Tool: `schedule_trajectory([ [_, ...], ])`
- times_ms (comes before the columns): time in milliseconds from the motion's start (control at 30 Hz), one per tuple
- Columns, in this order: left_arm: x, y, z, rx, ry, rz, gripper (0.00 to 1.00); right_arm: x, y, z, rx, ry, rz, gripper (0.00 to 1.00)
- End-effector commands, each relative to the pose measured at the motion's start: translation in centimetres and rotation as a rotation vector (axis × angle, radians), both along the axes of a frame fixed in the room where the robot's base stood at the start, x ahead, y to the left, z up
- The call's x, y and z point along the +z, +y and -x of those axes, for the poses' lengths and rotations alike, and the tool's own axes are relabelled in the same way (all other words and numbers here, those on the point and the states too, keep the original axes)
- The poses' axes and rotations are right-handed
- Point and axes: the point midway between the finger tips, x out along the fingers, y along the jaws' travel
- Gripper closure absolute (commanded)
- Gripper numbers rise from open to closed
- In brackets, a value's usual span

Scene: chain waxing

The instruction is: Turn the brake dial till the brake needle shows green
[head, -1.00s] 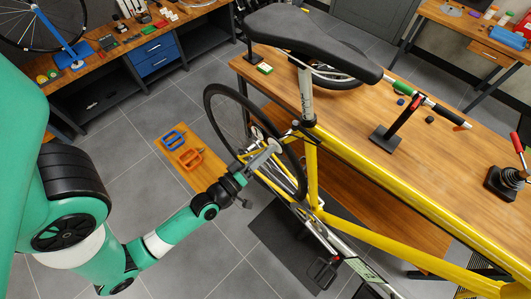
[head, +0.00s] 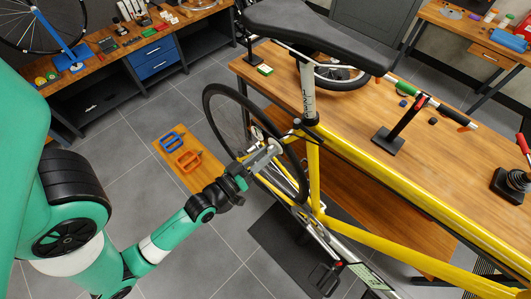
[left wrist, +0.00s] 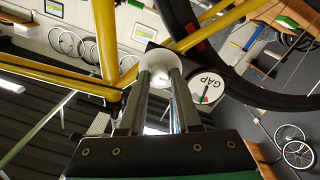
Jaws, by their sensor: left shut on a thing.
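My left gripper (head: 266,156) reaches in beside the rear of the yellow bicycle (head: 330,140). In the left wrist view its two fingers (left wrist: 158,84) are closed on a pale round knob, which looks like the brake dial (left wrist: 157,61). Just right of the fingers is a white round gauge marked GAP (left wrist: 208,88). Small green and red marks show on its face; I cannot tell exactly where the needle points. The fingers and wrist hide the dial in the head view. My right gripper is not in view.
The rear wheel (head: 208,108) and the bicycle frame are close around the gripper. A wooden bench (head: 470,160) with a stand and a lever stands to the right. Blue (head: 172,141) and orange (head: 187,160) pieces lie on a board at the left. Open floor lies below.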

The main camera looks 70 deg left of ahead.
Motion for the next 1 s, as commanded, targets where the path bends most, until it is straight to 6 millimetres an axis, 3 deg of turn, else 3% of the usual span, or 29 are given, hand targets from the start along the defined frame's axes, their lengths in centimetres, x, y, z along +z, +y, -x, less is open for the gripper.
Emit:
schedule_trajectory([
  [233, 0.0, 0.0, 0.0, 0.0, 0.0, 0.001, 1.0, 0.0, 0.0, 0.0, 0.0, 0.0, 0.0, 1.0],
  [267, 0.0, 0.0, 0.0, 0.0, 0.0, 0.001, 0.66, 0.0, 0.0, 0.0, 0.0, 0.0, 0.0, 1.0],
  [433, 0.0, 0.0, 0.0, -0.001, 0.0, 0.002, 0.38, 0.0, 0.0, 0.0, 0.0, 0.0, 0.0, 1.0],
  [767, -0.2, -0.2, 0.3, -0.001, 0.0, 0.002, 0.38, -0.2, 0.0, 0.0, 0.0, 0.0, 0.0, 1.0],
  [1000, -1.1, -2.0, 3.9, 0.0, 0.003, 0.005, 0.38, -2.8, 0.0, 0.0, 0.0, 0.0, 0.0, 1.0],
])
